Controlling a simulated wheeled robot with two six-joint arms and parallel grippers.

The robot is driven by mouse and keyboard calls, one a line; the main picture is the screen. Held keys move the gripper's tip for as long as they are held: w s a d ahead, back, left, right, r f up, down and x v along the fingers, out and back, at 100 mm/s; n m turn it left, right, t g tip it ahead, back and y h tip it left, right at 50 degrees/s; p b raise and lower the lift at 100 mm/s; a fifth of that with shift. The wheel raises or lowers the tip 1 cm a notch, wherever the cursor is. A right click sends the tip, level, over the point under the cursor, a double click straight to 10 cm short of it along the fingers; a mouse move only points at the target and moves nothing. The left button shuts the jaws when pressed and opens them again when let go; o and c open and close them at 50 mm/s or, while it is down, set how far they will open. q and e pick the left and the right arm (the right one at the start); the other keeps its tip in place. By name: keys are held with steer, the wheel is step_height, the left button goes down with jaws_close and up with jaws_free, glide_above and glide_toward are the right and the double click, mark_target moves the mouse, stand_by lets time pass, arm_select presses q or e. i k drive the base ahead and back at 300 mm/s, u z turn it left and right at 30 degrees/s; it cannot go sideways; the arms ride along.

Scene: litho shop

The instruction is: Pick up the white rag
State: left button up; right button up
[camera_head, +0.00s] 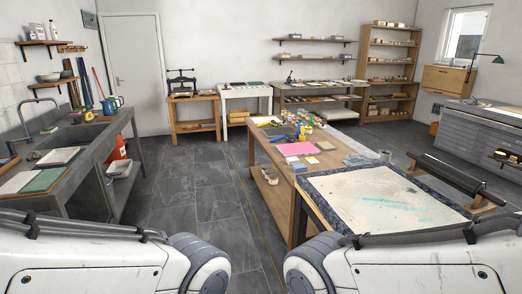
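I cannot make out a white rag for certain. A flat white piece (18,183) lies on the left sink counter beside a green sheet (44,181); I cannot tell whether it is cloth or board. Neither of my grippers shows. Only the white upper parts of my two arms are in view along the bottom edge, left and right.
The stone sink counter (88,148) stands on the left with a white tray (58,156). The tiled floor (196,190) between is clear.

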mark_target(291, 161)
steer(key=u, duration=0.7)
steer(key=i, duration=3.8)
steer(key=z, duration=1.2)
steer(key=i, duration=0.9)
steer(key=z, duration=0.35)
